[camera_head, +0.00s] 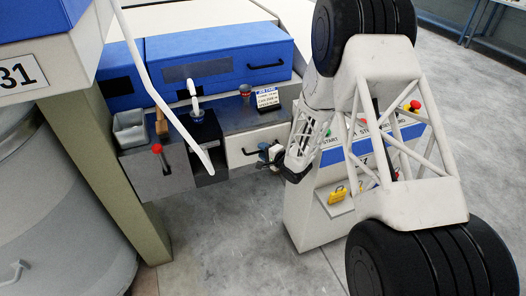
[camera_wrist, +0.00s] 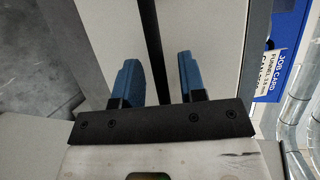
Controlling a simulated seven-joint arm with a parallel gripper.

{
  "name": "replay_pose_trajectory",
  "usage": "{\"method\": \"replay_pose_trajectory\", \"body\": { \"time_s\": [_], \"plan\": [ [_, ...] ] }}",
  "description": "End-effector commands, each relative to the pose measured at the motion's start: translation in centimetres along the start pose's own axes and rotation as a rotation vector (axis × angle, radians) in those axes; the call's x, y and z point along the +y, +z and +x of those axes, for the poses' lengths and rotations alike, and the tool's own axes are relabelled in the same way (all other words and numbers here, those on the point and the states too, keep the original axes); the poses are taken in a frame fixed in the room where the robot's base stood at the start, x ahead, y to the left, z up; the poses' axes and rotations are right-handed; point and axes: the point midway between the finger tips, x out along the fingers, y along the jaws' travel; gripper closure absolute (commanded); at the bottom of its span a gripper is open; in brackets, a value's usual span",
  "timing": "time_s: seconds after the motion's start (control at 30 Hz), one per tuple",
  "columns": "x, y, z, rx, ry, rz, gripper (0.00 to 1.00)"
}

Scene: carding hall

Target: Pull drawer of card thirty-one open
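The card machine carries a plate marked 31 (camera_head: 20,75) at the far left in the head view. The drawer (camera_head: 236,148) has a pale front below the grey worktop and looks closed. Its dark handle (camera_head: 252,151) is partly hidden by my gripper (camera_head: 270,157), which is at the handle's right part. In the wrist view my gripper (camera_wrist: 160,82) has two blue fingertips standing apart. A dark bar, which looks like the handle (camera_wrist: 149,35), runs between them, with a gap visible on the right side. Contact with the left finger cannot be told.
A red-knobbed lever (camera_head: 157,149) and a grey bin (camera_head: 130,128) are to the left. A control pedestal (camera_head: 305,215) stands close on the right. The floor (camera_head: 225,235) in front of the drawer is clear.

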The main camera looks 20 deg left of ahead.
Motion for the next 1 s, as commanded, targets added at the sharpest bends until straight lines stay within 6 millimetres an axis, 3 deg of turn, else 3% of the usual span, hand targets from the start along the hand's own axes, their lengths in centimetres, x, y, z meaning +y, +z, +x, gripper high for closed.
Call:
{"method": "replay_pose_trajectory", "body": {
  "time_s": [0.37, 0.63, 1.0],
  "plan": [
    [-0.03, 0.0, 0.32, 0.0, 0.0, 0.0, 0.62],
    [-0.03, 0.0, 0.31, 0.0, 0.0, 0.0, 1.0],
    [0.01, 0.07, 0.13, 0.0, 0.0, 0.0, 1.0]
  ]
}}
